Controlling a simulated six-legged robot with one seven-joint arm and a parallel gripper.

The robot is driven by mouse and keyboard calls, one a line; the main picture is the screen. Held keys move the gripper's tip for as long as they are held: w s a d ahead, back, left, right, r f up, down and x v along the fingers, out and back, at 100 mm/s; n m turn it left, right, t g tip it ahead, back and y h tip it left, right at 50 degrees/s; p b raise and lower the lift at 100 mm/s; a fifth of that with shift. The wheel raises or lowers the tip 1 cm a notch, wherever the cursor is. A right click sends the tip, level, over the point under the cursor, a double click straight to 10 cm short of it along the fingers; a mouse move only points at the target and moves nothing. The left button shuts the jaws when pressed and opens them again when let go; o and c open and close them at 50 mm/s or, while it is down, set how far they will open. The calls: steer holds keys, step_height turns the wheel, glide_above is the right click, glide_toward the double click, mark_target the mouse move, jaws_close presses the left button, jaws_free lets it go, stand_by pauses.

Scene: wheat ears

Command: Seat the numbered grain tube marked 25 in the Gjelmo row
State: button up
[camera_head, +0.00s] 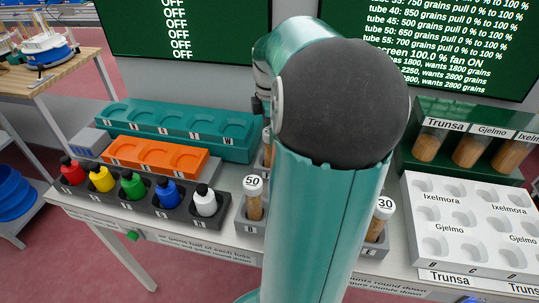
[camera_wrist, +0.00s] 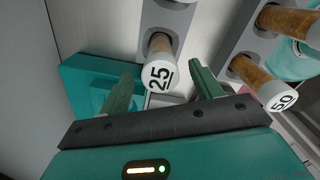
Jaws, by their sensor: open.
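The tube marked 25 (camera_wrist: 159,77) stands in a grey holder, its white numbered cap toward the wrist camera and brown grain showing below it. My gripper (camera_wrist: 162,68) is open, one green finger on each side of the cap in the wrist view. I cannot tell whether either finger touches it. My arm hides the gripper and this tube in the head view. The white tray (camera_head: 412,190) at the right has rows of empty-looking pockets; its Gjelmo row (camera_head: 450,230) lies below the Ixelmora row.
Tube 50 (camera_head: 254,200) stands left of my arm, and it shows in the wrist view (camera_wrist: 282,101). Tube 30 (camera_head: 381,218) stands between my arm and the tray. Labelled grain jars (camera_head: 467,150) stand behind the tray. Coloured bottles (camera_head: 133,186) and an orange rack (camera_head: 150,155) are left.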

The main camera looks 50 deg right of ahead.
step_height(320, 180, down, 6)
stand_by(0.4)
steer(key=c, duration=1.2)
steer(key=shift+o, duration=0.2)
steer(key=shift+r, duration=0.15)
